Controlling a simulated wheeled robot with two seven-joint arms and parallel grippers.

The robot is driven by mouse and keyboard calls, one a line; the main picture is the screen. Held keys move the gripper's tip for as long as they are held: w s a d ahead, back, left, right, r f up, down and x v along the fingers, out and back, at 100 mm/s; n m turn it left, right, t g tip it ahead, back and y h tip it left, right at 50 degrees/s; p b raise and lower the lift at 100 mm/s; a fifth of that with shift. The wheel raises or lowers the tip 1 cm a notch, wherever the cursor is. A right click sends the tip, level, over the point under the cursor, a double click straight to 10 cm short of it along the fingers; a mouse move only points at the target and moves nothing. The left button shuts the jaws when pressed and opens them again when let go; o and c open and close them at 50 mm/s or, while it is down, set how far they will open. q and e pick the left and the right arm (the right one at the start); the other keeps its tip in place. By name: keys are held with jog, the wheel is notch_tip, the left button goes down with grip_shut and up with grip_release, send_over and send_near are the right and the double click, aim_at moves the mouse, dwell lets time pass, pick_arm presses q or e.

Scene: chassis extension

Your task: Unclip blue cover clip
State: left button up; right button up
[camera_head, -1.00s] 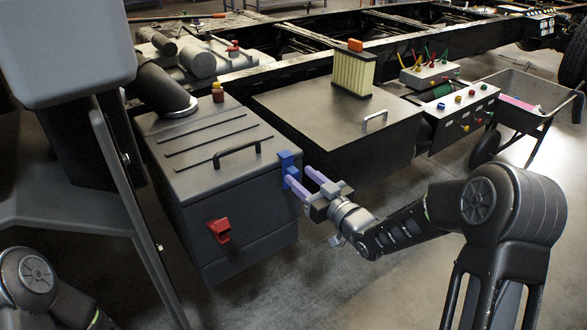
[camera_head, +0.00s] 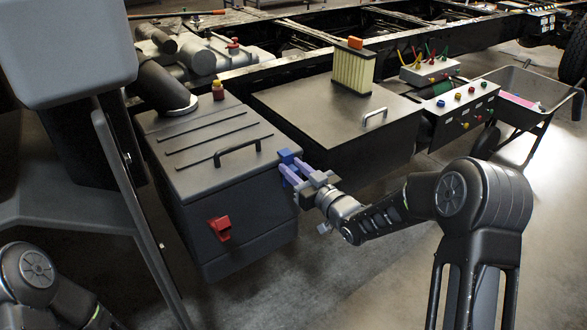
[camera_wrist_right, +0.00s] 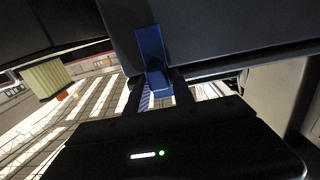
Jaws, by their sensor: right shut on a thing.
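The blue cover clip (camera_head: 287,156) is at the upper right corner of the dark grey box (camera_head: 215,185), at the lid's edge. My right gripper (camera_head: 293,172) reaches it from the right, with its purple fingers shut on the clip. In the right wrist view the clip (camera_wrist_right: 151,50) stands out from the box, and its lower end sits between the fingers of my right gripper (camera_wrist_right: 158,98). The clip looks tilted outward in the head view. My left gripper is out of frame; only part of my left arm shows at the lower left.
The box lid has a black handle (camera_head: 238,150), and a red latch (camera_head: 220,228) sits on its front. A second flat-lidded box (camera_head: 335,108) stands behind to the right. A wheelbarrow (camera_head: 525,98) is at the far right. The floor in front is clear.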

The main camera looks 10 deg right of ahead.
grip_shut()
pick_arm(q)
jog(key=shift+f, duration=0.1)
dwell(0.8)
